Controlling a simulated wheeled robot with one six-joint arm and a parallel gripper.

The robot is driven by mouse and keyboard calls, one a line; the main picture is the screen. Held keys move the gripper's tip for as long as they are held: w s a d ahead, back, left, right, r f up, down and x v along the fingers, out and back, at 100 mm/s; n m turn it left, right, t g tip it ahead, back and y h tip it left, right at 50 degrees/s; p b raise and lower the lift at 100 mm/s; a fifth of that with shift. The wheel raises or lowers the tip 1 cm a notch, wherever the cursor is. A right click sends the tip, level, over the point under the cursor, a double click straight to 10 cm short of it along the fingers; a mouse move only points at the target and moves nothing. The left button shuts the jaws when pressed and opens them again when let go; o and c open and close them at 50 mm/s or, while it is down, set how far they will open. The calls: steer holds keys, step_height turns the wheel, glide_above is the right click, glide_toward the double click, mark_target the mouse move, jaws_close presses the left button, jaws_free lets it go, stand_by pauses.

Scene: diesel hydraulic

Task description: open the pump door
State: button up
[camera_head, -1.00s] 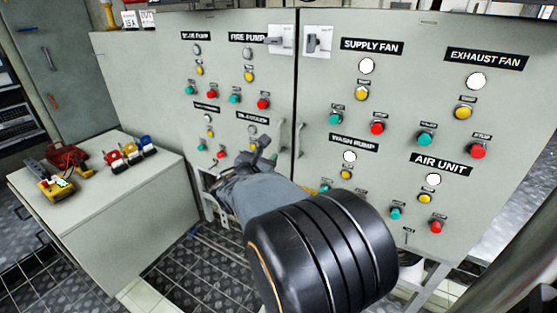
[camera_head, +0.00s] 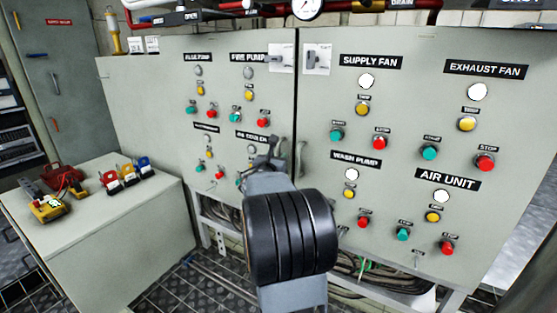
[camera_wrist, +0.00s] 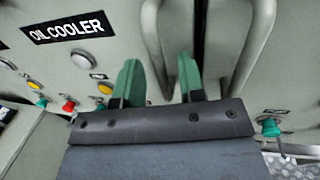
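The grey pump door (camera_head: 225,110) is the left cabinet panel, with the fire pump and oil cooler labels. It is closed against the right panel. Its vertical handle (camera_wrist: 152,40) shows in the wrist view near the dark seam; its lower part lies between my two green fingertips. In the head view my arm partly hides this handle. My gripper (camera_wrist: 160,78) is open, with its fingers apart on either side of the bar. I cannot tell whether either finger touches it. My gripper also shows in the head view (camera_head: 268,152), in front of the door's lower right part.
The right panel (camera_head: 400,120) has its own handle (camera_wrist: 255,45), close to the right of my gripper. Buttons and lamps stick out from both panels. A low grey cabinet (camera_head: 120,220) with red, yellow and blue padlock-like items stands at the left. Cables hang below the panels.

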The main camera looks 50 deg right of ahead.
steer(key=shift+x, duration=0.75)
steer(key=shift+c, duration=0.4)
jaws_close()
